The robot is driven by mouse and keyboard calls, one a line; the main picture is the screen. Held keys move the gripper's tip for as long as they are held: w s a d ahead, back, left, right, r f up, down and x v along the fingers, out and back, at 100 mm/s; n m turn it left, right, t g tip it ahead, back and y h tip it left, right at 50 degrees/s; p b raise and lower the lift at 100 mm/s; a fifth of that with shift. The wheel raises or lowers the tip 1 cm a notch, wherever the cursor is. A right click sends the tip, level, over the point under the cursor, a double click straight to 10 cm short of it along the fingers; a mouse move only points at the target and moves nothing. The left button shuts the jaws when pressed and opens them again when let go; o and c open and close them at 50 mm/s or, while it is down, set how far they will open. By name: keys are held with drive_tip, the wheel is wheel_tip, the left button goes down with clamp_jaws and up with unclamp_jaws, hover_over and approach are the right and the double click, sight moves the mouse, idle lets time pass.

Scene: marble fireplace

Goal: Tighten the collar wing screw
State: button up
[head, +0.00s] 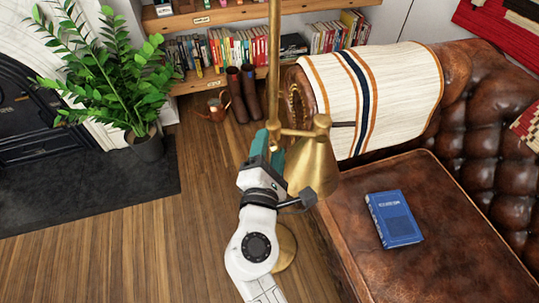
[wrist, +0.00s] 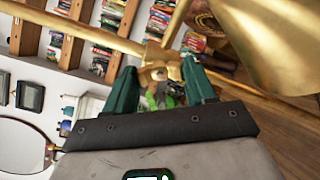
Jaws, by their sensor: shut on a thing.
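A brass floor lamp has a vertical pole (head: 273,60), a collar (head: 276,133) and a cone shade (head: 312,165). My gripper (head: 268,143), with teal fingers, is at the collar, just left of the shade; its arm hides part of the pole. In the wrist view my gripper's fingers (wrist: 159,68) stand on either side of a small brass piece, the wing screw (wrist: 157,75), in front of the collar (wrist: 158,54). The gripper is shut on this screw, though finger contact is hard to see. The shade (wrist: 275,40) is close on the right.
A brown leather sofa (head: 400,180) with a striped throw and a blue book (head: 394,218) is on the right. A potted plant (head: 147,145), watering can (head: 214,106) and boots (head: 243,92) stand behind on the left. Wooden floor (head: 110,240) is clear at left.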

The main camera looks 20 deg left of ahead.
drive_tip(key=m+b, duration=0.2)
drive_tip(key=shift+f+m, duration=0.25)
drive_tip(key=shift+m, duration=0.15)
drive_tip(key=shift+r+m+b, duration=0.1)
drive_tip(key=shift+m+b, duration=1.1)
drive_tip(key=shift+m, duration=0.7)
drive_tip(key=o, duration=1)
drive_tip(key=shift+r, duration=0.1)
drive_tip(key=shift+o, duration=0.2)
drive_tip(key=s+d, duration=0.1)
drive_tip(key=s, duration=0.9)
drive_tip(key=shift+s+d, duration=0.3)
drive_tip(key=shift+s, duration=0.05)
